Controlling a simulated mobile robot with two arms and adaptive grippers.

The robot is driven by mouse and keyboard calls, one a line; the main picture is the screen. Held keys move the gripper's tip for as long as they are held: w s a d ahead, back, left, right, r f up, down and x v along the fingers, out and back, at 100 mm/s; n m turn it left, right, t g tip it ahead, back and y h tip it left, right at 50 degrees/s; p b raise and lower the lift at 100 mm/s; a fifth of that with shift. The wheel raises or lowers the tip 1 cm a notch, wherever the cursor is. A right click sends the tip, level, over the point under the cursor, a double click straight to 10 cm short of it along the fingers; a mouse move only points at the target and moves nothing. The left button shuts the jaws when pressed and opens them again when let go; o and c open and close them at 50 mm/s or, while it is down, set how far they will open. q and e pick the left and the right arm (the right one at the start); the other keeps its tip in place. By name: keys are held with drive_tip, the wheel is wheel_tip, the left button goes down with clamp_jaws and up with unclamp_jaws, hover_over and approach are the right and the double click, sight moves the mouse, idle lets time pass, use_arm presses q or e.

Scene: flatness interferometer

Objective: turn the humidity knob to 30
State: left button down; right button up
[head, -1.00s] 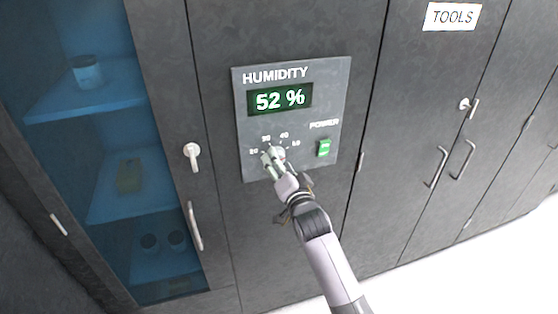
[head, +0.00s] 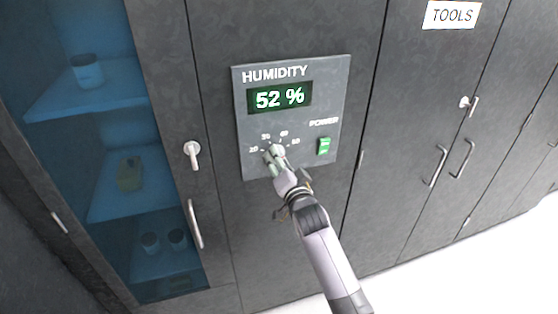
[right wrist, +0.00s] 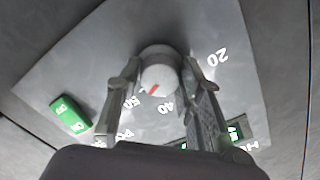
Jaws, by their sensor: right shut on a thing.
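The humidity knob (right wrist: 157,77) is a pale round dial with a red pointer mark. In the right wrist view the mark points between the printed 40 and 50, and a finger covers the 30. The knob sits low on the grey humidity panel (head: 330,85), whose green display (head: 280,98) reads 52 %. My right gripper (head: 273,155) is at the knob, and in the right wrist view its two fingers (right wrist: 158,78) are shut on the knob's sides. In the head view the fingers hide most of the knob. My left gripper is not in view.
A green power switch (head: 324,146) sits right of the knob. A glass-fronted cabinet (head: 110,170) with a white latch (head: 192,154) stands left of the panel. Dark cabinet doors with handles and a TOOLS label (head: 452,16) stand to the right.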

drive_tip(key=c, duration=0.3)
drive_tip(key=shift+n, duration=0.3)
drive_tip(key=shift+w+d+r+n, duration=0.1)
drive_tip(key=shift+n, duration=4.2)
drive_tip(key=shift+r+n, duration=0.1)
drive_tip(key=shift+n, duration=4.2)
